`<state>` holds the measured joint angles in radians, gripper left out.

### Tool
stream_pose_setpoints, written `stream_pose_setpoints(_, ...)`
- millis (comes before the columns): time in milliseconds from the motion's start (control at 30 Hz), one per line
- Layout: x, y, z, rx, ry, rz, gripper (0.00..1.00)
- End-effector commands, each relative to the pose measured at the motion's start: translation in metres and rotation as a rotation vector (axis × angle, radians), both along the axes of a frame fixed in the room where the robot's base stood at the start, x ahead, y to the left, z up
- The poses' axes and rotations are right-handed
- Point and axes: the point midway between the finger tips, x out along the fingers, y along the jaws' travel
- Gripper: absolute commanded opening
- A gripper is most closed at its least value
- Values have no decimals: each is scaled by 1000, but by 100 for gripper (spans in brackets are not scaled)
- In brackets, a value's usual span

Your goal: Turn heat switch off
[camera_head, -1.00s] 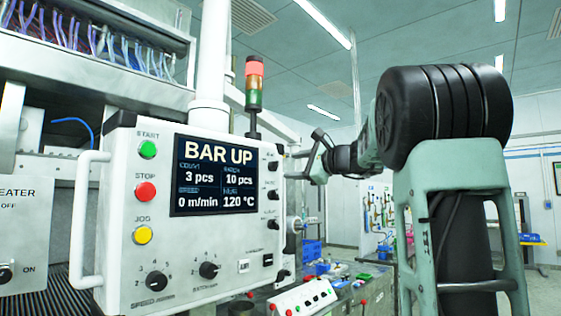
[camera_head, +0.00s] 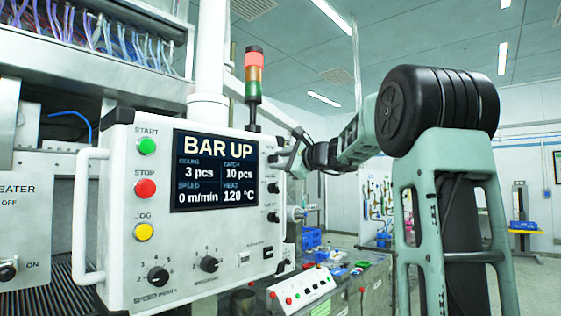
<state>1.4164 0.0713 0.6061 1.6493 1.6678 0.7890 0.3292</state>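A white control box (camera_head: 115,255) with a screen (camera_head: 215,172) stands at the left; the screen reads BAR UP and HEAT 120 °C. Several small dark switches line its right side, one of them a switch (camera_head: 272,188) near my gripper; their labels are too small to read. At the far left edge a metal panel (camera_head: 25,220) marked HEATER, OFF and ON carries a dark knob (camera_head: 7,272), partly cut off. My gripper (camera_head: 291,158) is at the box's upper right edge. Its fingertips are small and dark there, so their gap and any contact are unclear.
A white handle (camera_head: 85,215) sticks out at the box's left. A light tower (camera_head: 253,78) stands behind the box. A small button panel (camera_head: 303,290) is low at the centre, with a cluttered bench (camera_head: 375,290) behind it.

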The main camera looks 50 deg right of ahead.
Motion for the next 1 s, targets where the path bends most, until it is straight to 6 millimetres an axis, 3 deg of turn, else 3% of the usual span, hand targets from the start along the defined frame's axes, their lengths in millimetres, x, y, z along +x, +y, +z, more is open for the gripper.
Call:
stream_pose_setpoints(467,1,1,-6,-142,1,4,8)
stream_pose_setpoints(1000,1,1,-5,-633,15,3,8)
